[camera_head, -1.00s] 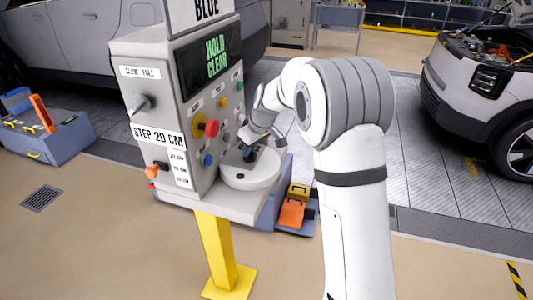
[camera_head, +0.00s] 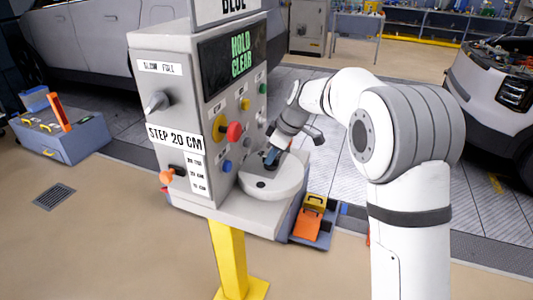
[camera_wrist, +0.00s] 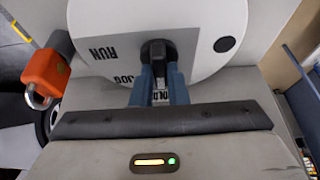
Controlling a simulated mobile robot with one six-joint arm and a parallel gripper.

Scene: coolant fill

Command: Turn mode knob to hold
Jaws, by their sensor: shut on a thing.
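The mode knob is a dark knob (camera_wrist: 158,48) at the middle of a white round dial (camera_wrist: 92,40). The dial (camera_head: 285,190) also shows on the ledge of the grey control panel (camera_head: 165,65). The labels RUN and JOG are readable in the wrist view, and a third, ending in "OLD", is partly hidden between my fingers. My gripper (camera_wrist: 160,73) has its two blue fingers shut on the knob, one on each side. In the head view my gripper (camera_head: 272,156) reaches down to the dial and hides most of the knob. Which label the knob points to is unclear.
The panel screen (camera_head: 232,60) reads HOLD CLEAR. A red button (camera_head: 234,131) and several coloured buttons are beside my gripper. An orange padlock (camera_wrist: 45,75) hangs left of the dial in the wrist view. A yellow post (camera_head: 228,258) carries the panel.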

